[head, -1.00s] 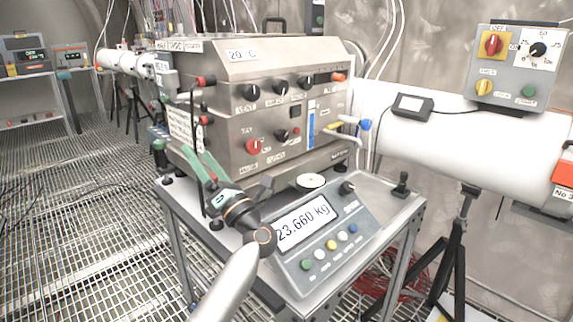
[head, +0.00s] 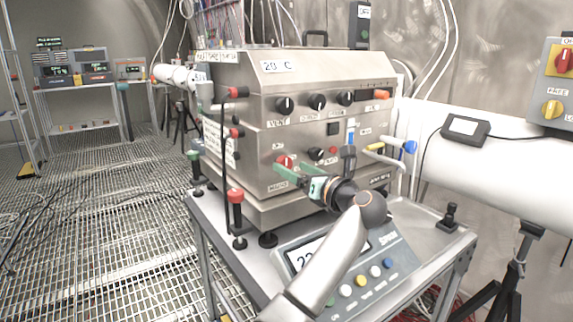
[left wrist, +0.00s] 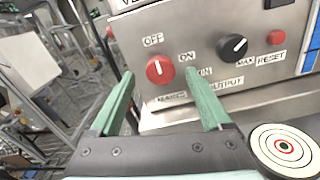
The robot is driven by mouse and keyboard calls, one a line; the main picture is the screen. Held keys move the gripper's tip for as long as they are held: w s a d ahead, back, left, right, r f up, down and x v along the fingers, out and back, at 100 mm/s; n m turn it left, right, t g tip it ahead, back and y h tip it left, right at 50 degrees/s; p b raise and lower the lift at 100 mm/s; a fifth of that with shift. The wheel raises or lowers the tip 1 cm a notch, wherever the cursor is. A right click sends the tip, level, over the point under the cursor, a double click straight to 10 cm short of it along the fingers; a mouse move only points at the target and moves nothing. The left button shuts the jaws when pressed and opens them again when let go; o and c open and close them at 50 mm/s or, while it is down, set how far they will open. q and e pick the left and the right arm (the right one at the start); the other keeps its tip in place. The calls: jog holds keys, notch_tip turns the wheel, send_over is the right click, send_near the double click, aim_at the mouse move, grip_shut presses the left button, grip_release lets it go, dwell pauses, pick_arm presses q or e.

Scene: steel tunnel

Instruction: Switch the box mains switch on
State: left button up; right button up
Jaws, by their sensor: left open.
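The box (head: 315,110) is a steel cabinet on a wheeled-looking grey table. Its mains switch is a red round knob (head: 284,161) low on the front panel. In the left wrist view the knob (left wrist: 160,70) has a white mark pointing up at the OFF label (left wrist: 153,40); the ON label (left wrist: 187,57) is to its right. My left gripper (head: 284,172) has green fingers and is open. In the wrist view its fingers (left wrist: 160,78) lie on either side of the knob, apart from it as far as I can tell. My right gripper is not in view.
A scale (head: 350,265) with coloured buttons stands on the table under my left arm. A red-capped post (head: 235,198) stands left of the gripper. A black knob (left wrist: 232,46) and a red reset button (left wrist: 277,37) are right of the switch.

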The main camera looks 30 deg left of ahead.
aim_at(287, 164)
pick_arm(q)
jog(key=shift+x, duration=2)
jog(key=shift+c, duration=0.3)
grip_shut()
